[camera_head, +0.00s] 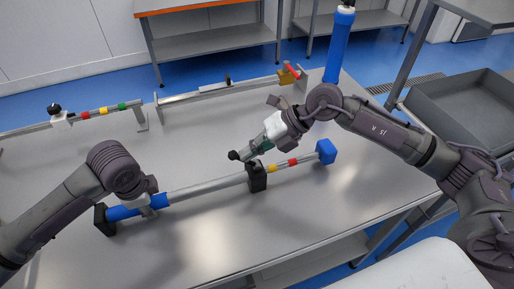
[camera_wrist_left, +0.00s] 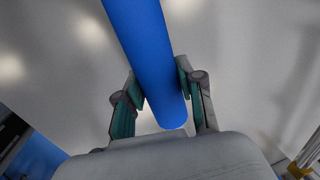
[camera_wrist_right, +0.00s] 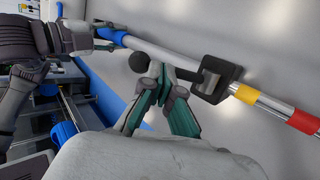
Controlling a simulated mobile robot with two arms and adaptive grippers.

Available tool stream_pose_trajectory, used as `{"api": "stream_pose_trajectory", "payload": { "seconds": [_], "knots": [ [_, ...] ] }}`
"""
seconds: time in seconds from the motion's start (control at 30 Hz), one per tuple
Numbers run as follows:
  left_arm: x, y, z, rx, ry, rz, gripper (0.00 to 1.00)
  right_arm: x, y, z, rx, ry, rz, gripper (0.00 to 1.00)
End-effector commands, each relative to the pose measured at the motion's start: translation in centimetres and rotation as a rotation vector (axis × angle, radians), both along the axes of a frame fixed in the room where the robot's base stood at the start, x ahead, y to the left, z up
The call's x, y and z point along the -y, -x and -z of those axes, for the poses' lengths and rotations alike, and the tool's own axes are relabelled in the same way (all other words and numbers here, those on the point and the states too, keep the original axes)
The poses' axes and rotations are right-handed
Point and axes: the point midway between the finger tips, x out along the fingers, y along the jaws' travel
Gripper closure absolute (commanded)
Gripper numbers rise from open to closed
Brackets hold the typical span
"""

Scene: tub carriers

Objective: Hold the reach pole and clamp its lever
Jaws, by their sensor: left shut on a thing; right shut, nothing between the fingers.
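The reach pole lies across the front of the table, with a blue grip (camera_head: 122,213), a silver tube (camera_head: 205,188) and a thinner tube with yellow and red bands. A black clamp collar (camera_head: 257,179) sits where the tubes meet; it also shows in the right wrist view (camera_wrist_right: 228,78). The lever's black ball knob (camera_head: 233,155) stands beside the collar. My left gripper (camera_head: 155,203) is shut around the blue grip (camera_wrist_left: 150,50). My right gripper (camera_wrist_right: 158,75) is shut and empty, its tips right beside the knob (camera_wrist_right: 139,62); I cannot tell whether they touch.
A blue end block (camera_head: 326,151) is at the pole's right end, a black block (camera_head: 103,220) at its left. Two other rods (camera_head: 100,110) (camera_head: 205,91) lie behind on stands. A blue post (camera_head: 338,45) stands at the back right. A grey tub (camera_head: 450,90) is at right.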

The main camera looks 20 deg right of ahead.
Motion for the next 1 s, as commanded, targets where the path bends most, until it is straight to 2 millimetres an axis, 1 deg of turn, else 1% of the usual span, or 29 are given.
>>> {"api": "stream_pose_trajectory", "payload": {
  "seconds": [0.03,0.3,0.6,0.73,1.0],
  "knots": [
    [0.1,0.0,-0.1,0.002,0.002,0.001,1.00,-0.5,0.0,-0.1,0.005,0.042,-0.006,1.00],
    [0.1,0.0,-0.1,0.002,0.002,0.001,1.00,-2.2,0.0,0.7,0.005,0.296,-0.005,1.00],
    [0.1,0.0,-0.1,0.002,0.003,0.002,1.00,-3.3,-0.1,1.9,0.005,0.535,0.000,1.00],
    [0.1,0.0,-0.1,0.002,0.003,0.001,1.00,-3.5,0.0,2.3,0.004,0.584,0.002,1.00],
    [0.1,0.0,-0.1,0.002,0.003,0.001,1.00,-3.9,0.0,2.8,0.003,0.590,0.003,1.00]
  ]
}}
